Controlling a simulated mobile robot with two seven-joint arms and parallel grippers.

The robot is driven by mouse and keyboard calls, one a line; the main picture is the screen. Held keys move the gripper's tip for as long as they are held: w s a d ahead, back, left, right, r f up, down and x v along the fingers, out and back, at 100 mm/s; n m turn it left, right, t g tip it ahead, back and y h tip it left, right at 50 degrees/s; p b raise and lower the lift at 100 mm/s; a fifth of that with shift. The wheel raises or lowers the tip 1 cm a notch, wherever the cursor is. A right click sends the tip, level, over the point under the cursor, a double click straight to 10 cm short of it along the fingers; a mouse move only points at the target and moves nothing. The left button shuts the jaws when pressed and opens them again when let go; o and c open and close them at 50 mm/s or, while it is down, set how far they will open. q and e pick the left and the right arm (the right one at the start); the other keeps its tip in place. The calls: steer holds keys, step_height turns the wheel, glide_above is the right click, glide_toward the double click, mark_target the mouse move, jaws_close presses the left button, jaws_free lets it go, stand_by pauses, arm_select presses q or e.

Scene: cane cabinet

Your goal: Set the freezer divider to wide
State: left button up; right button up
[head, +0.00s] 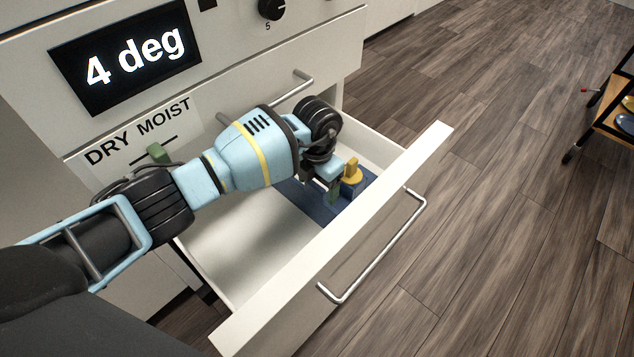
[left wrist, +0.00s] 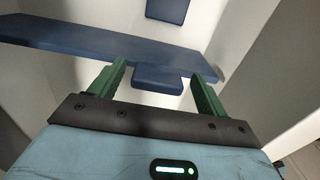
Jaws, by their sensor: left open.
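The drawer (head: 232,255) of the white cabinet stands open. Inside it, towards its right end, lies a blue part (head: 318,208), apparently the divider, with a yellow piece (head: 352,172) standing beside my gripper. In the left wrist view a long blue bar (left wrist: 60,38) crosses the drawer, with a small blue block (left wrist: 158,79) at its near side. My left gripper (head: 331,190) reaches down into the drawer. Its green fingers are open, one on each side of the small block in the left wrist view (left wrist: 160,65); contact is unclear. My arm hides part of the drawer. My right gripper is not in view.
The drawer front (head: 335,240) with its metal handle (head: 375,250) is on the near right side. Above is a display (head: 130,55) reading 4 deg, and a DRY MOIST slider (head: 157,153). Wooden floor lies open to the right, with a cart (head: 612,110) at the far edge.

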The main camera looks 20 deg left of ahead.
arm_select(q)
steer(key=shift+r, duration=0.1)
steer(key=shift+r, duration=0.3)
step_height(320, 180, up, 6)
steer(key=shift+p, duration=1.1)
steer(key=shift+r, duration=0.55)
